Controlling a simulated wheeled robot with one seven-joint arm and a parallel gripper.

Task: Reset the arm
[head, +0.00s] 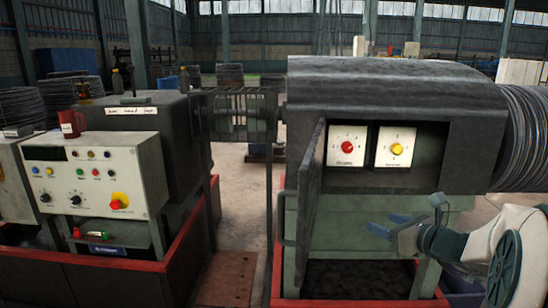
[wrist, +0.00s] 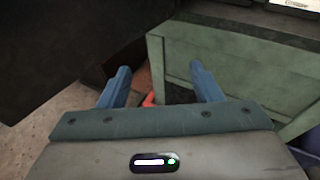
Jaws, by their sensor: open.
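My gripper (head: 388,222) is at the right of the head view, in front of the green base of the capstan machine (head: 380,78) and below its open recess. In the wrist view my gripper (wrist: 160,76) has its two blue fingers spread apart with nothing between them. The green base (wrist: 240,65) is beyond the fingers there, apparently apart from them. My pale arm comes in from the right edge of the head view.
The recess holds a red dial (head: 347,147) and a yellow dial (head: 396,148). Its dark door (head: 311,190) stands open on the left. A control panel (head: 95,175) is at the left. Coiled wire (head: 523,135) is at the right. Open floor shows between the machines.

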